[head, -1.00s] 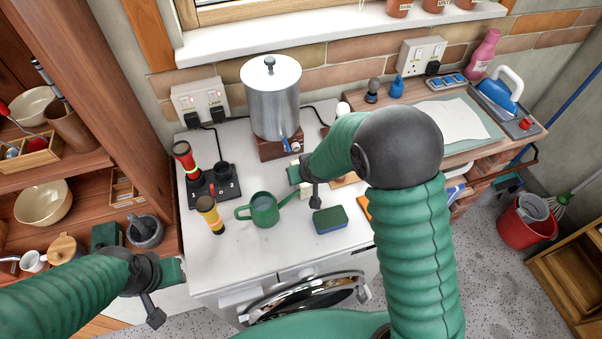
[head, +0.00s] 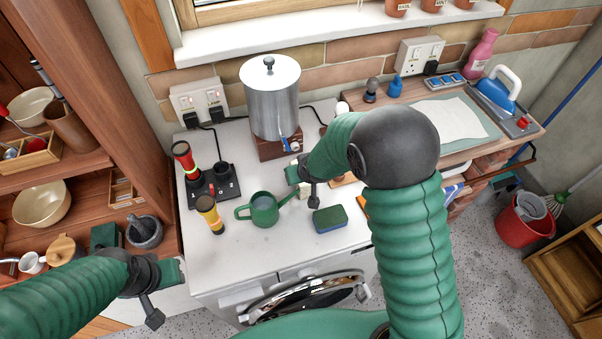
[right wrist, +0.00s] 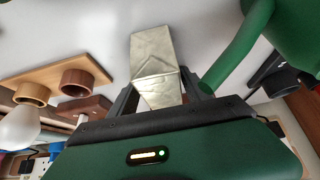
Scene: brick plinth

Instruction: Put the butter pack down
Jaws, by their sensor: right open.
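The butter pack is a pale, creased foil block (right wrist: 152,62) in the right wrist view, its near end between the two fingers of my right gripper (right wrist: 160,100). The fingers are open, one on each side of it. It is against the white worktop, but whether a finger touches it I cannot tell. In the head view a small cream part of the pack (head: 304,191) shows beside my right gripper (head: 300,178), partly hidden by it. My left gripper (head: 180,272) is at the lower left, away from the pack; its jaws are unclear.
A green watering can (head: 264,209) stands close left of the pack, its spout towards it. A green-and-blue sponge (head: 330,219) lies in front. A metal urn (head: 271,95) on a brick-red block stands behind. The white worktop (head: 255,254) is clear near its front edge.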

